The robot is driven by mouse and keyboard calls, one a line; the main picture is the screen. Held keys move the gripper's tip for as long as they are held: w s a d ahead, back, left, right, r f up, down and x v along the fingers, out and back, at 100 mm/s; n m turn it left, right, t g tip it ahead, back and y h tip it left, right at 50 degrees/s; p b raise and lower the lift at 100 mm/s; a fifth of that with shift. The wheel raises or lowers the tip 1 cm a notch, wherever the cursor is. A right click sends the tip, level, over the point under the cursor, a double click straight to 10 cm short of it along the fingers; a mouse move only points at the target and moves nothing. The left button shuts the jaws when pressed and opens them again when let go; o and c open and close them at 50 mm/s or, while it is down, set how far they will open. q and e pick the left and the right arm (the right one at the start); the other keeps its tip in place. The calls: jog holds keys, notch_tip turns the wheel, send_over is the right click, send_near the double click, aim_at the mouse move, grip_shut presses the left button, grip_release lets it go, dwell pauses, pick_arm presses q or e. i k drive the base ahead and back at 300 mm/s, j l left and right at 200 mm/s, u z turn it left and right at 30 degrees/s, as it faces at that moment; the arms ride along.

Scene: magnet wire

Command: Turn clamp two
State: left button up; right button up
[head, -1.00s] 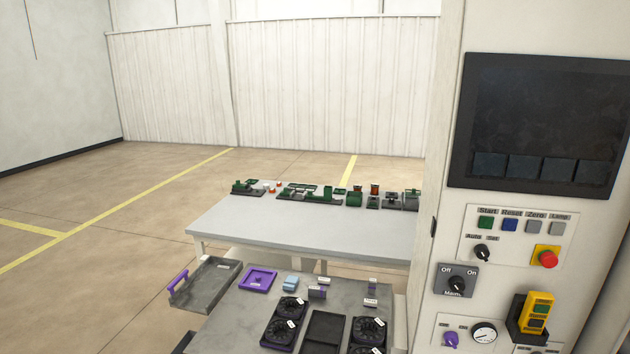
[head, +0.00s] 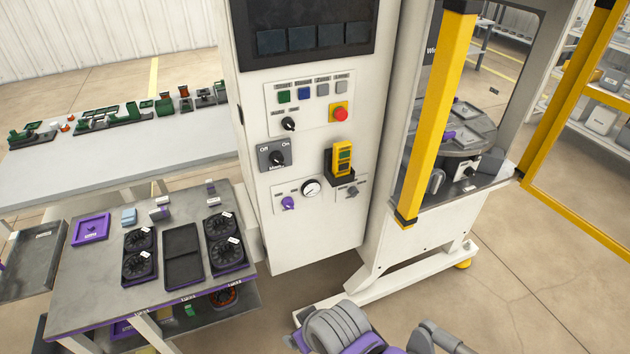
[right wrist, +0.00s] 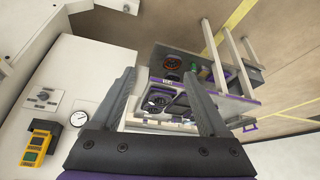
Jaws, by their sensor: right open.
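The control cabinet (head: 315,225) has a lower panel with a purple knob (head: 288,203) left of a round gauge (head: 311,187) and a grey knob (head: 351,191) right of it. Their labels are too small to read, so I cannot tell which is clamp two. In the right wrist view the grey knob (right wrist: 42,97) and gauge (right wrist: 80,119) show at the left; the purple knob is not visible. My right gripper (right wrist: 159,74) is open and empty, apart from the panel. Parts of my arm show at the bottom of the head view. My left gripper is not in view.
A yellow pendant (head: 342,158) hangs in a holder above the grey knob. A yellow-framed machine (head: 440,110) with a round table stands right of the cabinet. A workbench (head: 85,275) with black fan units (head: 139,262) stands at the left.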

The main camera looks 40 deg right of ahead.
aim_at(447, 136)
jog(key=z, duration=2.05)
